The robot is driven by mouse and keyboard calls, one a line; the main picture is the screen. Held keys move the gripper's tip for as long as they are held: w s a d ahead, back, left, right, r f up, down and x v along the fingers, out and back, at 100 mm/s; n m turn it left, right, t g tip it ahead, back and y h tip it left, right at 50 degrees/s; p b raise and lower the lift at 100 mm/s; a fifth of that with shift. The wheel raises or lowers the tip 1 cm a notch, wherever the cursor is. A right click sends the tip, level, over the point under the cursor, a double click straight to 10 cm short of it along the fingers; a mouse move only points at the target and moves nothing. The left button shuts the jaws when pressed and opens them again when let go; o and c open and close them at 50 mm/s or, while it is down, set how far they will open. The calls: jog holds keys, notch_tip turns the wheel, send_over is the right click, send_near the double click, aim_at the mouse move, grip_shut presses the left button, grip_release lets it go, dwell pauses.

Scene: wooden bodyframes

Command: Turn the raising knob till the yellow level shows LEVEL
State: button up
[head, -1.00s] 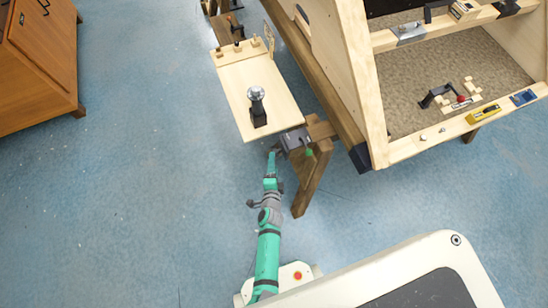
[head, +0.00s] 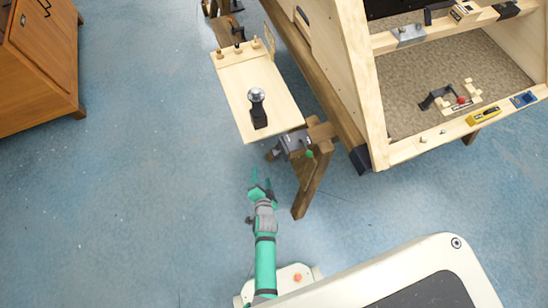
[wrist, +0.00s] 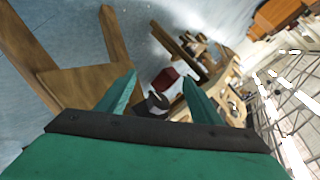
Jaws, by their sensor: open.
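My gripper (head: 262,179) is open and empty in the head view, a little below and left of the grey bracket (head: 297,141) at the board's near end. A small dark knob (head: 272,155) sticks out left of that bracket and looks like the raising knob. My gripper is apart from it. In the wrist view, a dark round knob end (wrist: 157,103) and a dark red block (wrist: 166,79) show between the spread fingers. The yellow level (head: 484,114) lies on the front ledge of the wooden frame at right; its reading is too small to tell.
A pale board (head: 262,88) bears a black stand with a round top (head: 257,101). A wooden leg (head: 308,190) stands right of my gripper. A brown cabinet (head: 42,62) is at far left. The blue floor left of my arm is clear.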

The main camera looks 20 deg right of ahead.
notch_tip(320, 180, down, 4)
jog(key=a+n+g, duration=0.1)
jog(key=a+n, duration=0.2)
jog(key=n, duration=0.3)
jog(key=n+h, duration=0.7)
jog(key=n, duration=1.3)
send_near(273, 156)
jog(key=x, duration=1.1)
jog(key=shift+c, duration=0.7)
jog(key=c, duration=0.9)
